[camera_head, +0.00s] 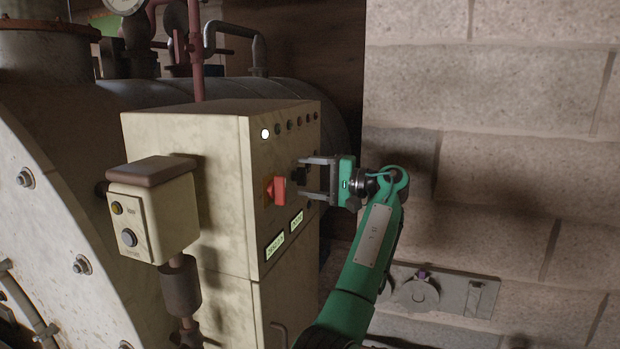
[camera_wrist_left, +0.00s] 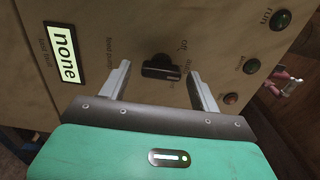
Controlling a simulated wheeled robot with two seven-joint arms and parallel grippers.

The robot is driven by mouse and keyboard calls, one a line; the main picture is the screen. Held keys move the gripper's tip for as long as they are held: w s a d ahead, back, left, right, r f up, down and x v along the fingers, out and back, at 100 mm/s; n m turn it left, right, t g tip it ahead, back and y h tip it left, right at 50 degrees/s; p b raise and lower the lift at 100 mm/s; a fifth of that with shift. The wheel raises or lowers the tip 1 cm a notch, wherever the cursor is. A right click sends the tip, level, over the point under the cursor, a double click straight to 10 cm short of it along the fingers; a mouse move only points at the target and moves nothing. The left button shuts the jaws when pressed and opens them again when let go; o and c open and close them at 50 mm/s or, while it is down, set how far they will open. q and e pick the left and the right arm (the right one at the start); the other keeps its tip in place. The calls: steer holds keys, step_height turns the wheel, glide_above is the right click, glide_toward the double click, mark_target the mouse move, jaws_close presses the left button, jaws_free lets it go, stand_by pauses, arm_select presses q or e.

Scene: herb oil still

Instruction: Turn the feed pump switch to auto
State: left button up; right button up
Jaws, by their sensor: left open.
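The feed pump switch (camera_wrist_left: 160,68) is a black knob on the cream cabinet front, seen in the left wrist view under small "off" and "auto" lettering. Its bar lies roughly across that picture; which mark it points at I cannot tell. My left gripper (camera_wrist_left: 158,82) is open, with one finger on each side of the knob and gaps showing on both sides. In the head view my left gripper (camera_head: 305,178) faces the cabinet front from the right, and the knob is mostly hidden behind its fingers. My right gripper is not in view.
A red switch (camera_head: 276,190) sits beside my fingers on the cabinet (camera_head: 187,120). Above is a row of lamps, with a white one (camera_head: 265,134) lit. Small lit displays (camera_head: 275,246) are below. A cream button box (camera_head: 152,210) stands left; a block wall (camera_head: 500,120) is right.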

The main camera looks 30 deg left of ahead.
arm_select(q)
steer(key=b+v, duration=0.5)
steer(key=v, duration=0.9)
steer(key=shift+a, duration=0.15)
